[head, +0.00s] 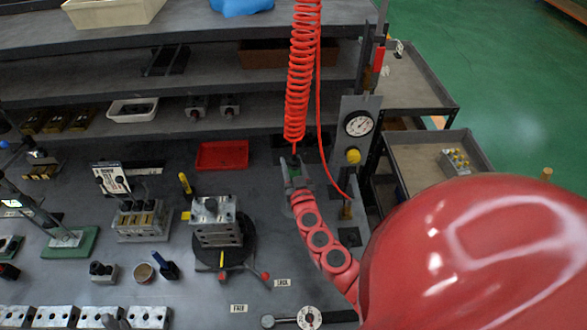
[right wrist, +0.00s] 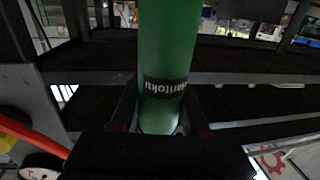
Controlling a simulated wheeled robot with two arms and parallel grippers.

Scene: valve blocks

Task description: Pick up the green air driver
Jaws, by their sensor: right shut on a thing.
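The green air driver (right wrist: 172,50) fills the middle of the right wrist view as an upright green cylinder with a dark label band. I cannot make out my left gripper.
A gauge panel (head: 359,128) with a yellow knob stands just right of the hose. A red tray (head: 222,155) lies to the left. A metal valve block (head: 214,222) sits on a round fixture nearer. Shelves (head: 180,84) run behind, and grey carts (head: 415,80) stand at right.

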